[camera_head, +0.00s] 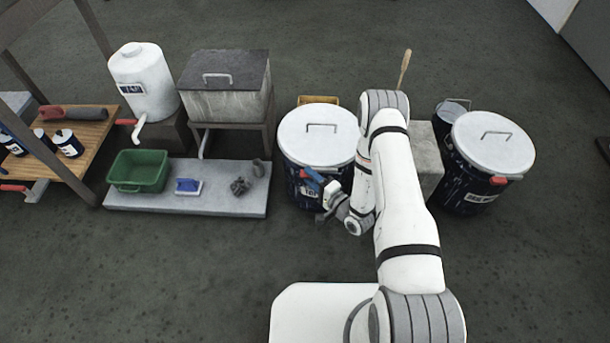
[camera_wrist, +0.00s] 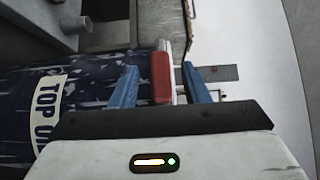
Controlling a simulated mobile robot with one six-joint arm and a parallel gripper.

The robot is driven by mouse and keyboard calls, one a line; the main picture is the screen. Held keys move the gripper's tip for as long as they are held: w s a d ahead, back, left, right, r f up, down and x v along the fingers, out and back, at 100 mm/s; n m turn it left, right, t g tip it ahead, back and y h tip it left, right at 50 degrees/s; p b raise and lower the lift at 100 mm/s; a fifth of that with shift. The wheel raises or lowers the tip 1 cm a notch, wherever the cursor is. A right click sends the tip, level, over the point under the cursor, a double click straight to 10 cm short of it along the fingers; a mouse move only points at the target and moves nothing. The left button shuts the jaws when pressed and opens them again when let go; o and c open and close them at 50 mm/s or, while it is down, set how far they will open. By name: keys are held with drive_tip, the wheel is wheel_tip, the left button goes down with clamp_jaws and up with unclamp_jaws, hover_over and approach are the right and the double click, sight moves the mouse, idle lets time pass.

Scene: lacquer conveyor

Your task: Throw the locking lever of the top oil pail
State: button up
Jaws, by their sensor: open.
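The top oil pail (camera_head: 315,148) is a dark, scuffed drum with a white handled lid. It stands upright in the middle of the head view, partly hidden by my arm. In the wrist view its label (camera_wrist: 47,105) reads "TOP O…" and the pail appears turned sideways. The red grip of its locking lever (camera_wrist: 161,78) shows between my blue fingers. My gripper (camera_head: 312,177) is at the pail's near side, below the lid rim. In the wrist view my gripper (camera_wrist: 160,70) is open around the red grip, with a gap visible on the right.
A second white-lidded pail (camera_head: 490,150) with a red lever grip stands at the right. To the left are a grey tank (camera_head: 225,90), a white jug (camera_head: 143,80), a green tub (camera_head: 138,170) on a low slab (camera_head: 230,205), and a wooden bench (camera_head: 85,135). The near floor is clear.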

drive_tip(key=shift+x, duration=1.05)
drive_tip(key=shift+d, duration=0.1)
drive_tip(key=shift+c, duration=0.2)
clamp_jaws()
